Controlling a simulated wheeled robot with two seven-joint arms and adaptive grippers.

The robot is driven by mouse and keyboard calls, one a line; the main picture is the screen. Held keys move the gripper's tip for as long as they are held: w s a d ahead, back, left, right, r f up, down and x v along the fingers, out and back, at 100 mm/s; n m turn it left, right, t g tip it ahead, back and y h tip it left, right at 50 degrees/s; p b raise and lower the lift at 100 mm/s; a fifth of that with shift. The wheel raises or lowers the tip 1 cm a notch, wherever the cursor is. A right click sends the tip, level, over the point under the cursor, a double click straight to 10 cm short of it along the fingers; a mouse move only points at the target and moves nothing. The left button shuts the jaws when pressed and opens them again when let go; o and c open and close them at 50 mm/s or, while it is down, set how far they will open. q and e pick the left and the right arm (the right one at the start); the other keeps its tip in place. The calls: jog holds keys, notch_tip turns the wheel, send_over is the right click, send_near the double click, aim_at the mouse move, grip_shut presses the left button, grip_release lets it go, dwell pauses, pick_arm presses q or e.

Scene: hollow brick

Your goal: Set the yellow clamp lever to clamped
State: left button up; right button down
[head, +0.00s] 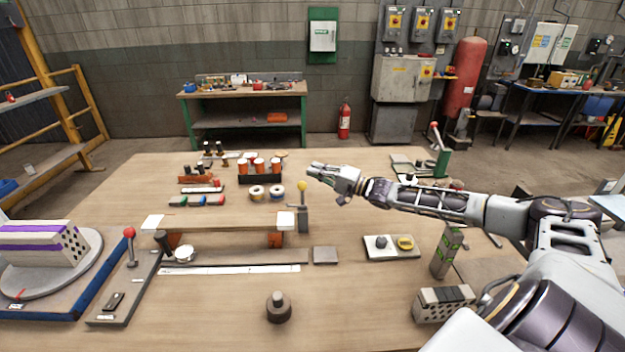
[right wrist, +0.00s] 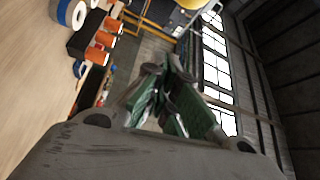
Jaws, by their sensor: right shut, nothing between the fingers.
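The clamp lever with a round yellow knob (head: 302,186) stands roughly upright on a grey post (head: 303,219) at the right end of a raised board. My right gripper (head: 313,170) is shut and empty, with its tip just above and to the right of the yellow knob in the head view. I cannot tell whether it touches the knob. In the right wrist view I cannot clearly make out the lever. My left gripper is not in view.
Tape rolls (head: 257,193) and orange-topped pieces in a black holder (head: 260,178) stand behind and left of the lever. A red-knobbed lever (head: 129,233) is at the left, another (head: 434,125) at the back right. The front middle holds a small brown round weight (head: 279,308).

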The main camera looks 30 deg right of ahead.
aim_at(302, 194)
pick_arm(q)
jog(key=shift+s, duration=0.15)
pick_arm(e)
jog(key=shift+w+a, duration=0.2)
jog(key=shift+a, duration=0.15)
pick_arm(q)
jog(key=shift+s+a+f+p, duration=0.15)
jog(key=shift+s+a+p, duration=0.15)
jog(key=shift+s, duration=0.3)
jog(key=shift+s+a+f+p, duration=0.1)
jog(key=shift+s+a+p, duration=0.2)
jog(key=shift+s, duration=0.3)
pick_arm(e)
jog(key=shift+s+a+f, duration=0.15)
jog(key=shift+s+a, duration=0.45)
jog(key=shift+s, duration=0.05)
jog(key=shift+s+a+f, duration=0.15)
jog(key=shift+s+a, duration=0.45)
jog(key=shift+s, duration=0.05)
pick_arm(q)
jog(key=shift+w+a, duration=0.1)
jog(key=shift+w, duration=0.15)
pick_arm(e)
jog(key=shift+d, duration=0.1)
